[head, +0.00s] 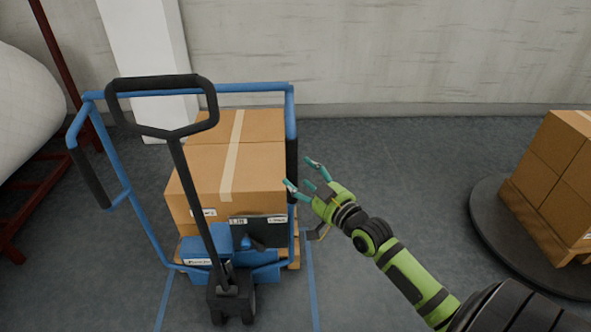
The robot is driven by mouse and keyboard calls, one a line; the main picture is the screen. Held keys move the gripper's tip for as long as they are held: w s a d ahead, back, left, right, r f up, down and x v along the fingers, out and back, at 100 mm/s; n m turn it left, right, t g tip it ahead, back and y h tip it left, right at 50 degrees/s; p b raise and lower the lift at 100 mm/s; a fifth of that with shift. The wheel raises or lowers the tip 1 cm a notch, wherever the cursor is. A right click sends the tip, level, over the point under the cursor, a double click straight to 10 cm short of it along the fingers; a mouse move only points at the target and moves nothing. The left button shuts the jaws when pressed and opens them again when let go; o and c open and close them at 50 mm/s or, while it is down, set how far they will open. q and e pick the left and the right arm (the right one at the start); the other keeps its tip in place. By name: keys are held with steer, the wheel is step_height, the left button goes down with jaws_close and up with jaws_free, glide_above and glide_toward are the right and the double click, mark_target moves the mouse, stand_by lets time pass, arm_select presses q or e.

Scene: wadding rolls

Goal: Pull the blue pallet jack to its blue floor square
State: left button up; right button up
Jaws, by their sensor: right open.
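The blue pallet jack (236,275) stands left of centre, low in the view, with its black loop handle (173,130) upright and leaning towards the left. A blue tube frame (240,88) with black side grips rises around it. Cardboard boxes (258,165) stacked on a pallet sit behind the handle. My right gripper (301,174) is open and empty, its fingers pointing left beside the black grip (291,160) on the frame's right post. I cannot tell whether a fingertip touches the grip. Blue floor lines (313,280) run along both sides of the jack; a full square is not visible.
At right, boxes (560,165) stand on a round dark platform (490,215). A white roll (25,105) lies on a dark red rack (45,205) at left. A white pillar (150,50) and wall are behind.

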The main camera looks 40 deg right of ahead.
mark_target(294, 170)
steer(key=shift+w+f, duration=0.1)
steer(key=shift+w, duration=2)
jaws_close()
